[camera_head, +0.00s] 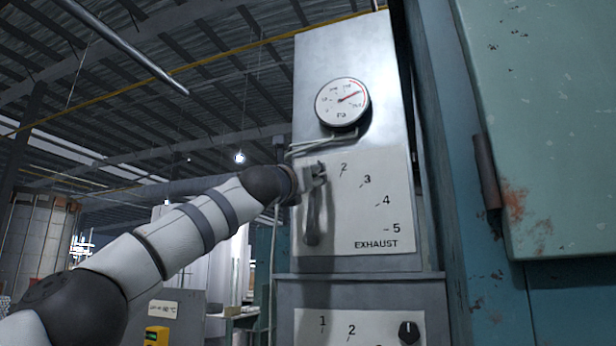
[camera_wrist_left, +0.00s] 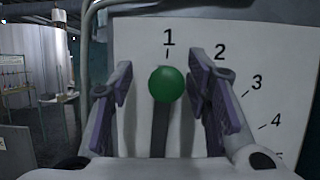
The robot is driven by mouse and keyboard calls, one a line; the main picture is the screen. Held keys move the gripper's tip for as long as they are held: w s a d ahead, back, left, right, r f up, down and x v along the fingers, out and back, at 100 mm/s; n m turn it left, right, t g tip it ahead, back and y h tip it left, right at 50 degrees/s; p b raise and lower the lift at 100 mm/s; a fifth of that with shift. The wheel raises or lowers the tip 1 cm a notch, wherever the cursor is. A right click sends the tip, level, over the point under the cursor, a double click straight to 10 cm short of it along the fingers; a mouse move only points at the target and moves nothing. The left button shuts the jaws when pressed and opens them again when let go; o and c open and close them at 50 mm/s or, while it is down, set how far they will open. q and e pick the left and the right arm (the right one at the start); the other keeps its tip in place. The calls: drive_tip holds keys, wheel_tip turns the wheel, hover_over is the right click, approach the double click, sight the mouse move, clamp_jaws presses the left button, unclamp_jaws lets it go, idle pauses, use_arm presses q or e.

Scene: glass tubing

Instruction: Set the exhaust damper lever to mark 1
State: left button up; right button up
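The exhaust damper lever (camera_wrist_left: 160,130) shows in the left wrist view as a dark upright bar topped by a round green knob (camera_wrist_left: 166,84). The knob is just below the printed mark 1 (camera_wrist_left: 168,39), and the bar points up at it. My left gripper (camera_wrist_left: 162,88) is open, with one finger on each side of the knob and a visible gap on both sides. In the head view my left gripper (camera_head: 318,172) is at the upper left of the EXHAUST plate (camera_head: 345,225) and hides the knob and mark 1. My right gripper is in neither view.
Marks 2 to 5 curve down to the right on the plate. A round pressure gauge (camera_head: 342,102) sits above, with thin pipes beneath it. A lower panel (camera_head: 375,325) carries a black knob (camera_head: 409,332). A large green cabinet (camera_head: 550,130) stands close on the right.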

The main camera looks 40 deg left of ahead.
use_arm(q)
drive_tip(key=shift+d, duration=0.15)
drive_tip(key=shift+s+f, duration=0.15)
drive_tip(key=v, duration=1.1)
drive_tip(key=shift+s, duration=0.3)
drive_tip(key=shift+d, duration=0.1)
